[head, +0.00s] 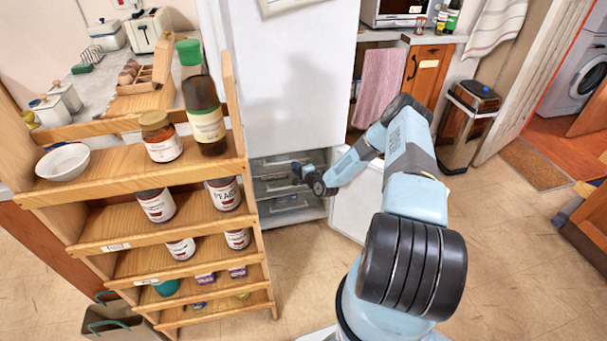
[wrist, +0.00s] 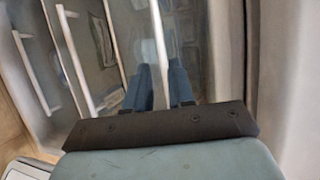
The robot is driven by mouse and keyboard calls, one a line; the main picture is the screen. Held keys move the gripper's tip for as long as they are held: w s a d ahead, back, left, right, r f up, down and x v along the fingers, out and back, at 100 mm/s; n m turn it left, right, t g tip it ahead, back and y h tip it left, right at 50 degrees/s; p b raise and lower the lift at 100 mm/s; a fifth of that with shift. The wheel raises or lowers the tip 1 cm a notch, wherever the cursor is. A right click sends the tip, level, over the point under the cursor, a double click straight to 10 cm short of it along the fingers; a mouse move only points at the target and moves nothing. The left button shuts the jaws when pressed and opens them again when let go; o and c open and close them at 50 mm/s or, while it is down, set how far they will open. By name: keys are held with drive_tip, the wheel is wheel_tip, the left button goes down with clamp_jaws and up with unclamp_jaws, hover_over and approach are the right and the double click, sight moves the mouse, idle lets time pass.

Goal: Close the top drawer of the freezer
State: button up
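The freezer (head: 291,217) is the lower compartment of a white fridge-freezer, with its door (head: 356,200) swung open to the right. Several clear drawers are stacked inside. The top drawer (head: 268,163) is at the upper part of the opening, partly hidden by my gripper; how far out it stands is hard to tell. My gripper (head: 297,170) reaches into the opening at the drawer fronts. In the wrist view, its two blue fingers (wrist: 161,68) are a little apart, with a pale drawer edge (wrist: 154,30) showing between them. Contact with the drawer is unclear.
A wooden shelf rack (head: 150,180) with jars stands close left of the freezer. A cupboard with a pink towel (head: 379,85) and a bin (head: 468,115) are to the right. The floor (head: 500,250) right of my arm is clear.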

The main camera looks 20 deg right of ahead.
drive_tip(key=shift+v, duration=2.8)
